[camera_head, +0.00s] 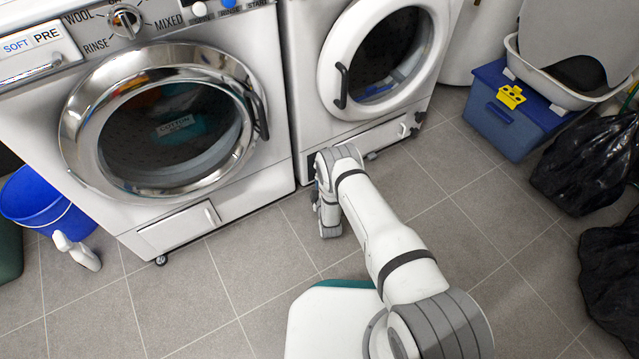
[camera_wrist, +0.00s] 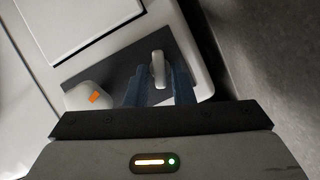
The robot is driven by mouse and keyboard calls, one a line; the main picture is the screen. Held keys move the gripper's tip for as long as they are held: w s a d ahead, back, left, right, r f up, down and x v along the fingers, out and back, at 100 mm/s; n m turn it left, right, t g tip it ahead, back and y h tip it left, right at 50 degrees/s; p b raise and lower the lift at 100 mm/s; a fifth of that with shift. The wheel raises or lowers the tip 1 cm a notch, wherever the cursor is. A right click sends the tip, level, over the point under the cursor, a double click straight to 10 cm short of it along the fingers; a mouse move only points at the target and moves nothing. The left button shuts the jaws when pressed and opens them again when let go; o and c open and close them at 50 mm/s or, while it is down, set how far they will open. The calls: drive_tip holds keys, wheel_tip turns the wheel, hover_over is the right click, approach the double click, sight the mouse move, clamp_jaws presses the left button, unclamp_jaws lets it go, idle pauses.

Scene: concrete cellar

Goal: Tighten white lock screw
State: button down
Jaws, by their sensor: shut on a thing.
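The white lock screw (camera_wrist: 158,66) shows in the wrist view as a small upright white grip in a dark recess low on a white machine. My gripper (camera_wrist: 160,74) has its two dark blue fingers on either side of it and is shut on it. In the head view my arm reaches down to the lower left front of the right washing machine (camera_head: 300,110). The fingertips and the screw are hidden there behind my arm.
A white rounded part with an orange mark (camera_wrist: 92,97) sits left of the screw in the recess. A blue toolbox (camera_head: 500,125) and black bags (camera_head: 585,160) stand right. Floor between is clear.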

drive_tip(key=shift+s+a+f+n+t+b, duration=0.15)
drive_tip(key=shift+n+t+b, duration=0.3)
drive_tip(key=shift+n, duration=0.45)
drive_tip(key=c, duration=1.6)
unclamp_jaws()
drive_tip(key=shift+o, duration=0.6)
drive_tip(key=p+v, duration=0.3)
drive_tip(key=v, duration=0.4)
drive_tip(key=shift+s, duration=0.35)
